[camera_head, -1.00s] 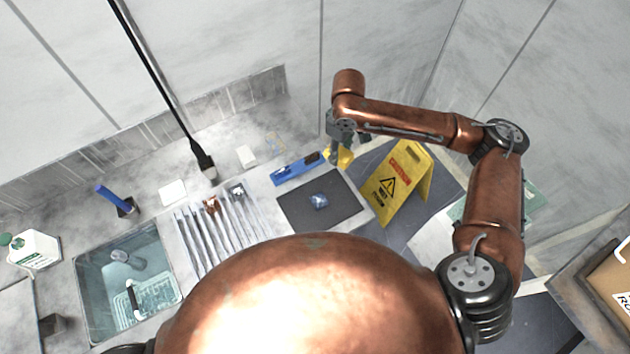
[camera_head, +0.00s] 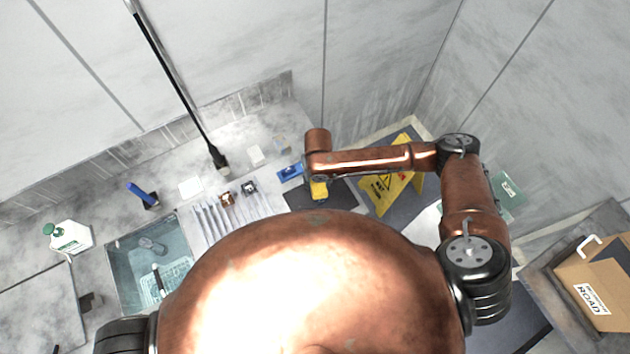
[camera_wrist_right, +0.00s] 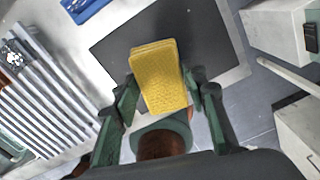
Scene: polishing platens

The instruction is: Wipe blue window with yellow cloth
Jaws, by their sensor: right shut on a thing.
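The yellow cloth (camera_wrist_right: 158,75), a thick pad with a textured face, is held between the green fingers of my right gripper (camera_wrist_right: 167,98). In the head view, the cloth (camera_head: 319,190) shows just below the end of my right arm, over the dark mat (camera_head: 340,197). The mat also fills the middle of the right wrist view (camera_wrist_right: 208,45). The blue window is not visible now; the cloth, arm and my body cover part of the mat. I cannot tell whether the cloth touches anything below it. My left gripper is not in view.
A blue tray (camera_head: 289,173) lies at the mat's far left edge. A ribbed rack (camera_head: 212,219) and a sink (camera_head: 125,270) are further left. A yellow wet-floor sign (camera_head: 390,190) stands right of the mat. A cardboard box (camera_head: 595,285) is at far right.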

